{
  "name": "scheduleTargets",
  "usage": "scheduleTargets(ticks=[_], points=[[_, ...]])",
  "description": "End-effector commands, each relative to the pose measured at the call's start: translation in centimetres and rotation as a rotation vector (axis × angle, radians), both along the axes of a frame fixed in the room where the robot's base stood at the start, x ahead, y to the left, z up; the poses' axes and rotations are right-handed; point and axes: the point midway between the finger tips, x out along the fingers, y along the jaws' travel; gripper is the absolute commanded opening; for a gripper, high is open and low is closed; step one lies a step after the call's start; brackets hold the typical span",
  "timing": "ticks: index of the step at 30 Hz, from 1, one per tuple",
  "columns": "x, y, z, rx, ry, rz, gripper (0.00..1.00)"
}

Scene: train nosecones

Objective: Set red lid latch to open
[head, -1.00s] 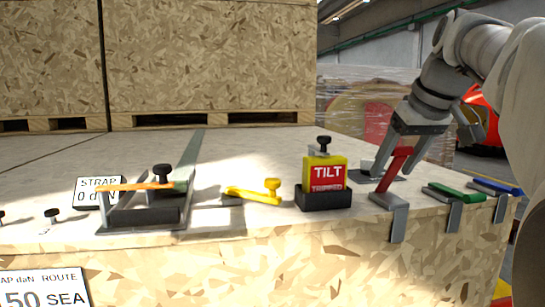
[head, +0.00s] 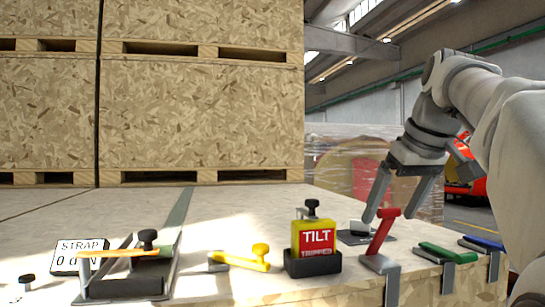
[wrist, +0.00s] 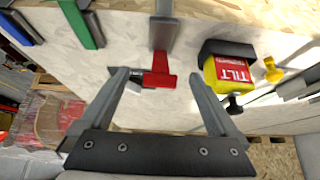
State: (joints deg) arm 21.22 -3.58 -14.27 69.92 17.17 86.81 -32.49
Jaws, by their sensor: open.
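The red lid latch (head: 381,237) is on the crate top's front edge. Its red lever stands up at a slant from a grey metal bracket. In the wrist view the red latch (wrist: 158,80) shows ahead, between the lines of the two fingers. My gripper (head: 394,213) is open with nothing held. In the head view its fingers come down around the lever's upper end. In the wrist view my gripper (wrist: 157,76) has a finger on each side of the red lever. I cannot tell whether either finger touches it.
Green (head: 446,252) and blue (head: 483,243) latches lie flat to the right. A yellow TILT indicator (head: 315,237) stands close on the left. Stacked crates stand behind.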

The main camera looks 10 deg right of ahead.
Motion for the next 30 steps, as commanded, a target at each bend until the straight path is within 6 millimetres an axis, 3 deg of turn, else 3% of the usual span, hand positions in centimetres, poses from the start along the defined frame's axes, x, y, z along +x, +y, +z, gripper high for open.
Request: scheduleTargets(ticks=[3,12,21,30], points=[[-1.4,-0.1,2.4,-0.002,-0.002,-0.002,0.96],[-4.1,-0.1,6.8,-0.003,-0.001,-0.002,0.96],[-6.0,-0.2,9.7,0.000,-0.002,-0.005,0.96],[-6.9,0.0,11.0,-0.001,0.001,-0.002,0.96]])
